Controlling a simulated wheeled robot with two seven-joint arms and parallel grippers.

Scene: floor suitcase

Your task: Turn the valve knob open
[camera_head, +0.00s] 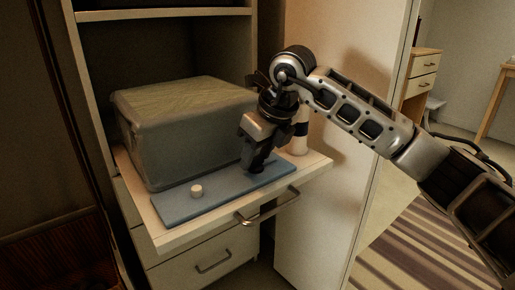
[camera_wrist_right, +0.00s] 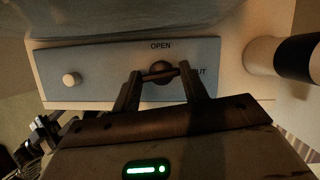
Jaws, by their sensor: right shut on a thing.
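A blue-grey panel (camera_head: 228,198) lies on the pulled-out shelf, and it fills the upper part of the right wrist view (camera_wrist_right: 105,60). The dark round valve knob (camera_wrist_right: 161,67) sits on it below the printed word OPEN. A second word, ending in "UT", shows right of the knob, partly hidden by a finger. My right gripper (camera_head: 256,167) points down at the panel's right part. In the wrist view its fingers (camera_wrist_right: 160,75) are shut on the knob, one on each side. In the head view the gripper hides the knob. My left gripper is not in view.
A pale round peg (camera_head: 196,191) stands on the panel's left part. A large translucent bin (camera_head: 165,140) stands behind the panel. A white cylinder with a black band (camera_head: 299,135) stands just right of my gripper. An open cabinet door (camera_head: 335,190) is at the right.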

